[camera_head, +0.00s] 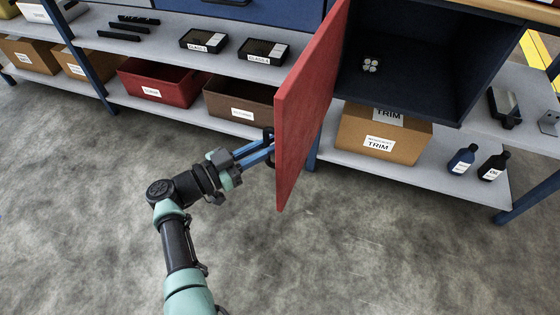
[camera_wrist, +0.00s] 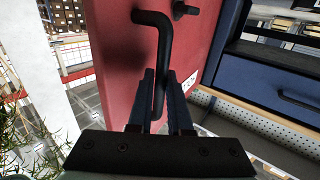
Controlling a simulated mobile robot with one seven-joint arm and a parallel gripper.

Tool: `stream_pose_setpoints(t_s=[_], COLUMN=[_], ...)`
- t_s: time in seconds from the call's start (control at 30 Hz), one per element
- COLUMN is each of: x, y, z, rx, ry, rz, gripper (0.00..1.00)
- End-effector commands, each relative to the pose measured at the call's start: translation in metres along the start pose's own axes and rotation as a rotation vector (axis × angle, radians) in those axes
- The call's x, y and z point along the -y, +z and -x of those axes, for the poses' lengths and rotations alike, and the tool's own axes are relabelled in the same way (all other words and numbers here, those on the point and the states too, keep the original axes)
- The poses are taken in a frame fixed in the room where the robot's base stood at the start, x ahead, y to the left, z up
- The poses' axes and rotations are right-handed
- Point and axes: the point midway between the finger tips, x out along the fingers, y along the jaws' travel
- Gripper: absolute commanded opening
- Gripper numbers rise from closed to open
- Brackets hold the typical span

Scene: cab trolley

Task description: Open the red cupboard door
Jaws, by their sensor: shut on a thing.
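The red cupboard door (camera_head: 308,110) stands swung far out from the dark blue cupboard (camera_head: 415,65), whose inside shows with a small cluster of pale round items (camera_head: 370,65) in it. My gripper (camera_head: 266,150) is at the left face of the door, low down, with its blue fingers on the dark handle. In the wrist view the red door (camera_wrist: 115,50) fills the middle, and the black bent handle (camera_wrist: 157,45) runs down between the fingers of my gripper (camera_wrist: 160,85). The gripper is shut on the handle.
Grey shelves carry a red bin (camera_head: 160,84), a brown bin (camera_head: 240,105) and black trays (camera_head: 263,50) left of the door. A cardboard TRIM box (camera_head: 375,140) and two bottles (camera_head: 462,160) stand below and right of the cupboard. The concrete floor (camera_head: 90,220) in front is clear.

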Motion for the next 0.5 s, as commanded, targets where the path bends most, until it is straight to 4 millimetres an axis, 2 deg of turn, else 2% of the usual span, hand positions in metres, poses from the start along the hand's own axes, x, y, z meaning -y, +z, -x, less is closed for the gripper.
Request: stream_pose_setpoints(t_s=[0.2,0.5], x=[0.018,0.028], y=[0.000,-0.003], z=[0.004,0.008], rx=[-0.003,-0.002], ry=[0.042,0.072], rz=[-0.006,-0.007], gripper=[0.00,0.00])
